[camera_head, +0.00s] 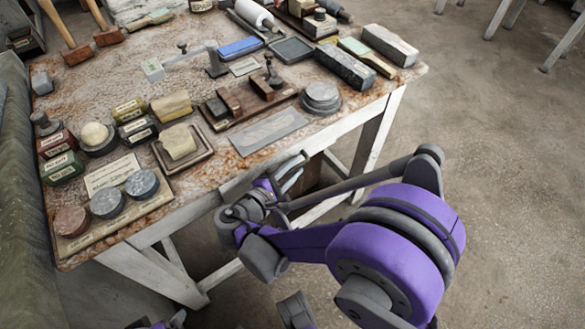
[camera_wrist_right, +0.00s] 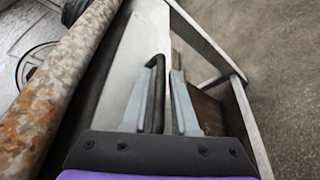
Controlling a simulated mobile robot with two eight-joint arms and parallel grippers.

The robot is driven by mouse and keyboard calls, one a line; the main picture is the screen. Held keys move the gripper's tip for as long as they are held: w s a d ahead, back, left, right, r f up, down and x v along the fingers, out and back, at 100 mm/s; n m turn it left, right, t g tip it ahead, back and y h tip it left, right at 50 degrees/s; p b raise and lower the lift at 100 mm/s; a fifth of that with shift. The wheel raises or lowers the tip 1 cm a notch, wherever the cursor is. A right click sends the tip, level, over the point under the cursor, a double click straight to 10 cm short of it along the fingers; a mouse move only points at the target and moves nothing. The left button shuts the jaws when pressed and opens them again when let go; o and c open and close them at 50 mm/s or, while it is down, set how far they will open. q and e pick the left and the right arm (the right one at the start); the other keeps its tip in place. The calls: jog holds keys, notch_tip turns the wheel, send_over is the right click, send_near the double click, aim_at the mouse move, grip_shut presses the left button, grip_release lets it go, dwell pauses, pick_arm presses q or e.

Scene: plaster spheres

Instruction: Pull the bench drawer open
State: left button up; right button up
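The worn wooden bench (camera_head: 225,185) has pale legs and a stained top. In the right wrist view, a dark bar handle (camera_wrist_right: 155,88) stands out from a whitish front panel (camera_wrist_right: 151,35) below the bench edge. My right gripper (camera_wrist_right: 158,100) is open, with one grey finger on each side of the handle. A gap shows between the handle and the right-hand finger; contact on the other side is unclear. In the head view my right gripper (camera_head: 290,172) is at the bench's front edge, and the arm partly hides the drawer. Only small parts of my left arm show at the bottom edge.
The bench top is crowded: a flat grey plate (camera_head: 268,131), stacked grey discs (camera_head: 321,98), a board with round samples (camera_head: 107,204) and small labelled boxes (camera_head: 61,168) lie near the front. A bench leg (camera_wrist_right: 249,125) stands close by.

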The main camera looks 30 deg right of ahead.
jog(key=shift+c, duration=0.3)
grip_shut()
dwell(1.1)
